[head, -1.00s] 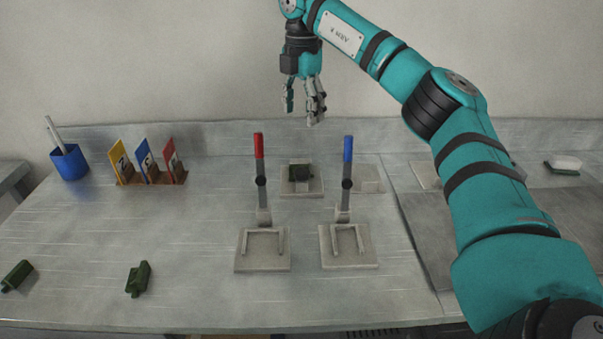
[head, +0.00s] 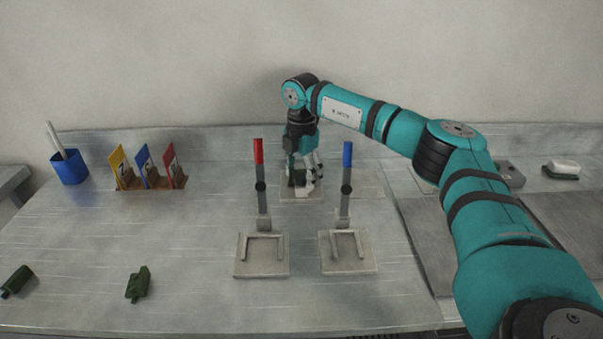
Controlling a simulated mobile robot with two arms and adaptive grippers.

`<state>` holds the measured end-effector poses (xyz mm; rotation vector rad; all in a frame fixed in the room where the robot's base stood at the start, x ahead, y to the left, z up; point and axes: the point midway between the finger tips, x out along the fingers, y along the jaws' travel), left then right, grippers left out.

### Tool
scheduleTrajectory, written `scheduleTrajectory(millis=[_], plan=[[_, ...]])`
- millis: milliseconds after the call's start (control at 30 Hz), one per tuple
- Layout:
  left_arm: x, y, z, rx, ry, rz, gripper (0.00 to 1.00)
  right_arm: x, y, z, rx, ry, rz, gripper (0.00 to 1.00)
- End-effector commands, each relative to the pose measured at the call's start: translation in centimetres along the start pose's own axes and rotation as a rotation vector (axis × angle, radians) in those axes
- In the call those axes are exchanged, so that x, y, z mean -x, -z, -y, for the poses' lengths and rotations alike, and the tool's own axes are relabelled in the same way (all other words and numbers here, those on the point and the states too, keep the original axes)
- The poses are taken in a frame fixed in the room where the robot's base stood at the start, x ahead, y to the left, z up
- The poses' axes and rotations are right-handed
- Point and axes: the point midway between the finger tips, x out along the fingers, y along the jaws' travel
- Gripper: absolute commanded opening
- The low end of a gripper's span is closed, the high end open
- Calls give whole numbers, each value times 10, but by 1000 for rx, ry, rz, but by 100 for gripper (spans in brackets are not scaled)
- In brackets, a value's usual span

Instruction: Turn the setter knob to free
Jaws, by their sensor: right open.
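The setter knob seems to be the dark knob on the small square plate (head: 288,194) at the back middle of the bench. The knob itself is now mostly hidden behind my right gripper. My right gripper (head: 304,187) points down over this plate, fingers apart on either side of where the knob sits. I cannot tell whether the fingers touch the knob. My left gripper is not in view.
A red-handled lever (head: 259,152) and a blue-handled lever (head: 347,155) stand upright just in front. A card rack (head: 150,184) and a blue cup (head: 70,167) are at back left. Green pieces (head: 138,284) lie at front left. The left-middle bench is clear.

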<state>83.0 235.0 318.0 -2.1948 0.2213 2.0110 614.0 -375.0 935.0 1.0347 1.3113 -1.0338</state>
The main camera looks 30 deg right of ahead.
Motion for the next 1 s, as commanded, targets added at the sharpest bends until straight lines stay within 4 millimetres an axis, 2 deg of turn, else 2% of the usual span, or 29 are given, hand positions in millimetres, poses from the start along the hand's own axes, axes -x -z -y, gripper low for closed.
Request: scheduleTrajectory(millis=[233,600,667,1000], plan=[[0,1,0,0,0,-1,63,-1,0,0,0,1,0,62],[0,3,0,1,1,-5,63,0,0,0,0,1,0,13],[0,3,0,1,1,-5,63,0,0,0,0,1,0,7],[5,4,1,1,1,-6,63,0,0,0,59,2,-1,7]])
